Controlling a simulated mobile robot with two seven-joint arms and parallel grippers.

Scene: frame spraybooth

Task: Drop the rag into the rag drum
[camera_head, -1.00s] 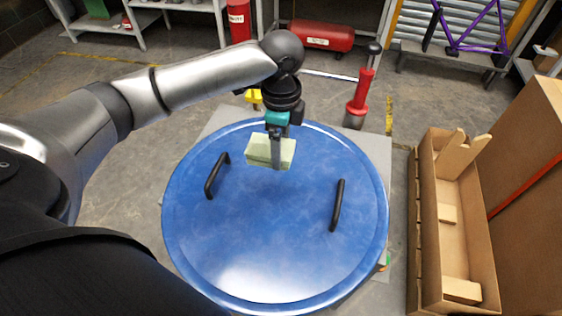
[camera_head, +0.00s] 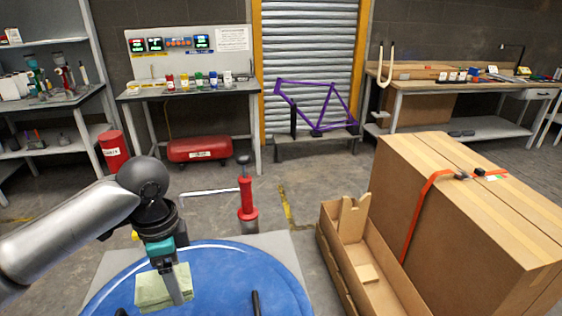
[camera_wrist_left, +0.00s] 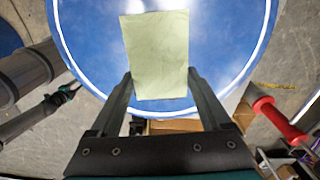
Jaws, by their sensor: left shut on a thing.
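My left gripper (camera_head: 172,285) is shut on the rag (camera_head: 150,288), a pale green folded cloth. The rag hangs over a large round blue lid (camera_head: 240,280) with black handles. In the left wrist view the rag (camera_wrist_left: 157,55) sits between the fingertips of my left gripper (camera_wrist_left: 160,82), with the blue surface beyond it. A red drum (camera_head: 113,150) with a white label stands on the floor at the left; whether it is the rag drum I cannot tell. What appears to be my right gripper (camera_wrist_left: 68,92) shows small at the left wrist view's left; its jaws are unclear.
A red pump-like post (camera_head: 247,205) stands just beyond the blue lid. An open cardboard box (camera_head: 335,235) and a large strapped carton (camera_head: 465,210) block the right. A red tank (camera_head: 200,149) lies under the back bench (camera_head: 190,92).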

